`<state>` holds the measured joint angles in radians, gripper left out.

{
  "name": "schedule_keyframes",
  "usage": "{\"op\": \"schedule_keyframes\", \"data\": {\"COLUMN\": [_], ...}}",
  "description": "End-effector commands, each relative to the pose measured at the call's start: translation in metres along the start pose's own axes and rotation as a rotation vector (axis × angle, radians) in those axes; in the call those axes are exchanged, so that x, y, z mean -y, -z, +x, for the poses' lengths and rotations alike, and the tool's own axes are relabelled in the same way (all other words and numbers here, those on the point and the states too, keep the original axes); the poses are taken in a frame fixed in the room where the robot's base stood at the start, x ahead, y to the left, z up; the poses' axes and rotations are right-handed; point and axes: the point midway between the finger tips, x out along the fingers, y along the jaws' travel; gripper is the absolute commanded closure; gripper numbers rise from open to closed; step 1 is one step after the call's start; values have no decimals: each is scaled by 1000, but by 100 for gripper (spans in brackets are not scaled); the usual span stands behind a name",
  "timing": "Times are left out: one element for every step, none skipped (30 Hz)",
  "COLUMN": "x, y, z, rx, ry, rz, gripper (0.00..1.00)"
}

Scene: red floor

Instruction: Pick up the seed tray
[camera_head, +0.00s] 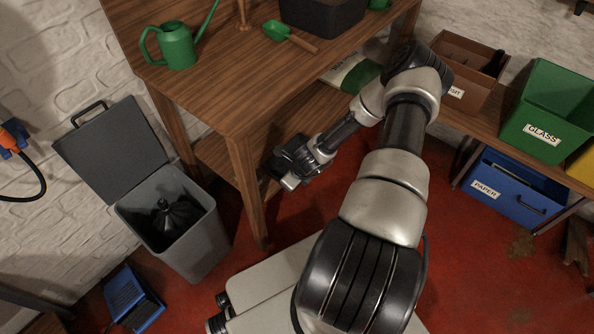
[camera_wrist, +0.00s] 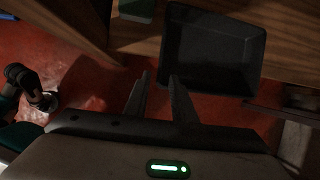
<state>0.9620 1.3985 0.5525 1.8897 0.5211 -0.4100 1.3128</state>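A dark, shallow rectangular tray (camera_wrist: 212,48), which looks like the seed tray, rests on a wooden surface in the wrist view, ahead and a little right of my fingers. My gripper (camera_wrist: 158,76) is open, with an empty gap between its two fingers. The right finger's tip is close to the tray's left edge; I cannot tell whether they touch. In the head view my gripper (camera_head: 287,182) is low beside the table, below its top. A black container (camera_head: 323,15) stands on the table top there; I cannot tell if it is the same tray.
The wooden table (camera_head: 225,90) has a front leg (camera_head: 250,190) near my gripper and a lower shelf (camera_head: 215,155). On top are a green watering can (camera_head: 177,48) and a trowel (camera_head: 290,37). A grey bin (camera_head: 180,225) stands left; recycling crates (camera_head: 545,110) stand right.

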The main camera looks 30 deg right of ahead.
Motion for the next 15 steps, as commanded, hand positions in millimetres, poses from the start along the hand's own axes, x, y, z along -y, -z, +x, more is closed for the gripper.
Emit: {"op": "schedule_keyframes", "data": {"x": [1,2,2,1,2,1,2,1,2,2,1,1,1,1,1], "y": [-2,-2,-2,-2,-2,-2,-2,-1,-1,-1,-1,-1,-1,-1,-1], "z": [-19,-26,-36,-44,-51,-61,-68,-75,-83,-89,-94,-101,-105,-109,-114], "rx": [0,1,1,1,1,0,0,0,0,0,1,1,1,1,1], "ry": [1,2,1,1,2,1,2,1,2,2,2,2,2,1,1], "rz": [0,1,0,0,0,0,0,-1,0,-1,-1,-2,-1,-1,-1], "gripper": [76,76,76,76,76,76,76,76,76,76,76,76,76,76,76]}}
